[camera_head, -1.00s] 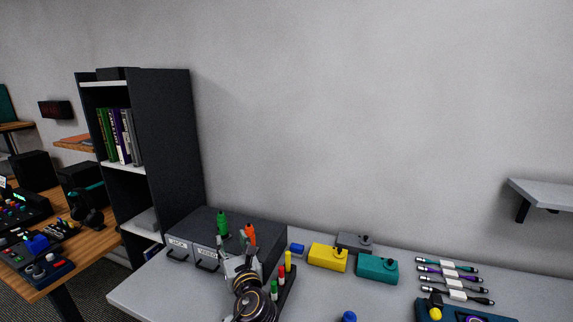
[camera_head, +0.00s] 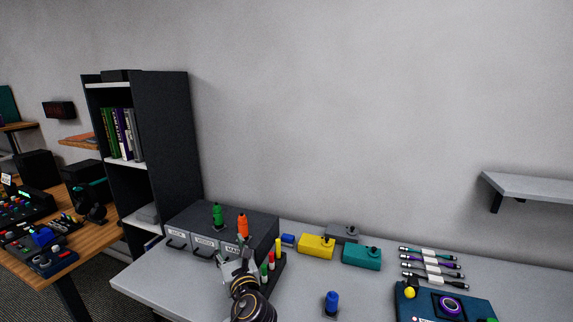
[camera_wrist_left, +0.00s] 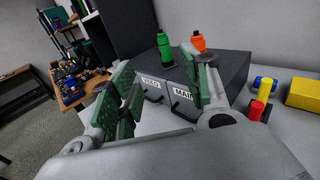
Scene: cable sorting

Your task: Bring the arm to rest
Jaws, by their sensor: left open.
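My left gripper (camera_head: 238,258) is over the table in front of the dark drawer box (camera_head: 262,222). Its green-padded fingers are apart with nothing between them in the left wrist view (camera_wrist_left: 165,92). The drawer box has labelled drawer fronts with handles; one label in the wrist view reads MAIN. A green bottle (camera_head: 217,215) and an orange bottle (camera_head: 242,226) stand on the box, beyond the fingers. My right gripper is in neither view.
A rack with red, green and yellow pieces (camera_head: 271,261) is close right of the gripper. Yellow (camera_head: 316,247), teal (camera_head: 361,257) and grey (camera_head: 342,233) boxes, a blue piece (camera_head: 332,301), several cables (camera_head: 432,267) and a blue device (camera_head: 470,308) occupy the table (camera_head: 150,282). A bookshelf (camera_head: 165,140) stands behind left.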

